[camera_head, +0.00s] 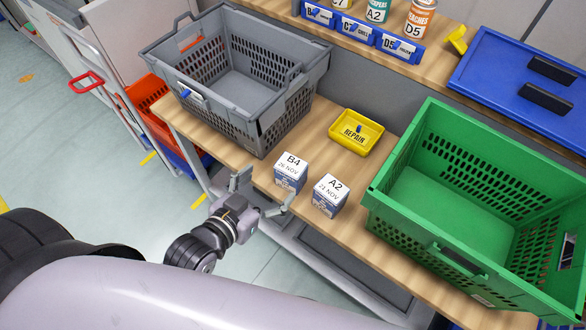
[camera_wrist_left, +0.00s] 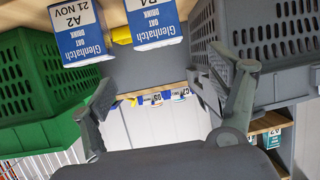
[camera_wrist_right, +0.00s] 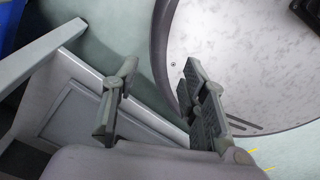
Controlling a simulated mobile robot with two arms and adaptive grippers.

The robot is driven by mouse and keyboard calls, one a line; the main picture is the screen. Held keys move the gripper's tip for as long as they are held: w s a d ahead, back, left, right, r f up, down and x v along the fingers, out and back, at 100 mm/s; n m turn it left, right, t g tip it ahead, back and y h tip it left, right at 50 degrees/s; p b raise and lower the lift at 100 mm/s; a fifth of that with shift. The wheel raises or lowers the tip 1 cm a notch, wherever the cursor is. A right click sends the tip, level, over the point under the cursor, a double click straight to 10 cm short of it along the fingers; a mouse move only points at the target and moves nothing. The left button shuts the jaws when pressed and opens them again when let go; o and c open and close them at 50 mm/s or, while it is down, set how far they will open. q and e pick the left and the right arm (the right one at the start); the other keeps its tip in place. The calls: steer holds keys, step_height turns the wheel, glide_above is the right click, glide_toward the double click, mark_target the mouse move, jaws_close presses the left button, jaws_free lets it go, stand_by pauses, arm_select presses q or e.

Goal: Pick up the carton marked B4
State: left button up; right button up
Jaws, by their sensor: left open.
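The carton marked B4 (camera_head: 290,171) is a small blue and white box standing upright near the front edge of the wooden bench. The left wrist view shows its blue Glenhatch oat drink face (camera_wrist_left: 155,27), partly cut off at the top. A similar carton marked A2 (camera_head: 329,194) stands close to its right; it also shows in the left wrist view (camera_wrist_left: 80,32). My left gripper (camera_head: 265,187) is open and empty, just in front of B4 at the bench edge. My right gripper (camera_wrist_right: 158,88) is open and empty in its wrist view, away from the cartons.
A grey tote (camera_head: 262,121) stands left of the cartons and a green tote (camera_head: 409,218) to the right. A yellow REPAIR tray (camera_head: 371,134) lies behind them. A shelf behind carries blue bins (camera_head: 356,29), cans and a blue tray (camera_head: 482,75). A red-handled trolley stands at the left.

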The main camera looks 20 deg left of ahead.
mark_target(297, 159)
arm_select(q)
steer(key=x, duration=0.8)
steer(key=shift+w+d+f+p, duration=0.15)
steer(key=shift+w+f+p, duration=0.15)
steer(key=shift+w, duration=0.2)
steer(key=x, duration=0.5)
steer(key=shift+f+p, duration=0.15)
steer(key=shift+p, duration=0.15)
arm_select(e)
steer(key=shift+w+d+r, duration=0.45)
steer(key=shift+w+r, duration=0.1)
steer(key=shift+r, duration=0.1)
arm_select(q)
steer(key=shift+c, duration=0.6)
steer(key=c, duration=1.1)
steer(key=shift+c, duration=0.2)
arm_select(e)
steer(key=shift+s+a, duration=0.1)
steer(key=shift+a, duration=0.15)
